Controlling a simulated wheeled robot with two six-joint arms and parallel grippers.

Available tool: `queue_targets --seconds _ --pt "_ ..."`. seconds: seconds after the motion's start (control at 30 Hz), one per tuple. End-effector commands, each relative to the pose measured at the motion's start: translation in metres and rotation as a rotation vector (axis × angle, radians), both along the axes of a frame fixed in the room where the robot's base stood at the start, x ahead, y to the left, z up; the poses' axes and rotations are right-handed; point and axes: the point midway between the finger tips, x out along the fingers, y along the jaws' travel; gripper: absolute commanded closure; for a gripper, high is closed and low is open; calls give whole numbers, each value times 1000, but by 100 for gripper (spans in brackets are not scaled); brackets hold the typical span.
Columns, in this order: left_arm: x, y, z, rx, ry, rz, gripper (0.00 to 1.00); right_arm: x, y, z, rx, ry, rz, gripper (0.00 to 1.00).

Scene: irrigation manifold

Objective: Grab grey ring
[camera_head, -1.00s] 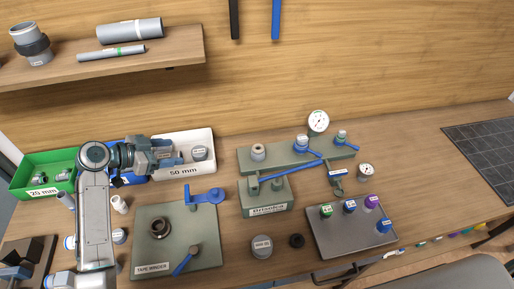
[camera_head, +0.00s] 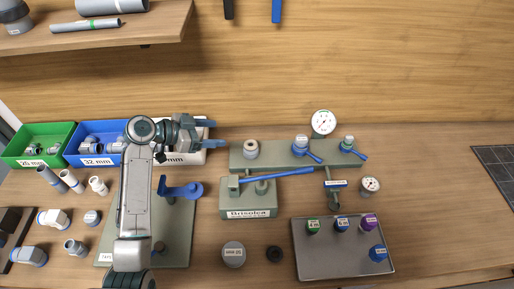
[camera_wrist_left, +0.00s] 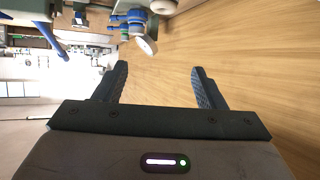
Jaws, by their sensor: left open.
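A grey ring-shaped fitting (camera_head: 251,149) with a hole in its top sits at the left end of the long green manifold block (camera_head: 275,161). A smaller, darker ring (camera_head: 274,253) lies on the table in front; I cannot tell which of the two the task means. My left gripper (camera_head: 211,133) is open and empty above the right end of the 50 mm bin, left of the fitting and apart from it. In the left wrist view its two fingers (camera_wrist_left: 160,80) stand apart with nothing between them. My right gripper is not in view.
Blue valve handles (camera_head: 309,153) and a round gauge (camera_head: 323,122) stand right of the fitting. The Brisolca block (camera_head: 249,204) with its blue lever is in front. A grey tray (camera_head: 343,264) holds several caps. My left arm covers part of the tape winder (camera_head: 179,245).

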Motion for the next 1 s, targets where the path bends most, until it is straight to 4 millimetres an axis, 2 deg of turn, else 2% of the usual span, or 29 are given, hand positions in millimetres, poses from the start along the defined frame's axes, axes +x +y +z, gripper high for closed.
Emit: queue_targets --seconds 0.03,0.1,0.37,0.47,0.7,0.87,1.0 --pt "0 0 -13 0 0 0 36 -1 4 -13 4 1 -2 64" --pt "0 0 -22 0 0 0 36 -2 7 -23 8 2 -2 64" --pt "0 0 -47 0 0 0 36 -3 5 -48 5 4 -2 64" --pt "2 -5 -49 -3 1 0 36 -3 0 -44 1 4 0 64" --pt "15 -36 -63 -2 3 0 36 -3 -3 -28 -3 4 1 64" --pt "19 -47 -70 -1 0 0 36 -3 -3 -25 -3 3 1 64" --pt "24 -56 -74 -1 2 -1 36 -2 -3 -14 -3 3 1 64"
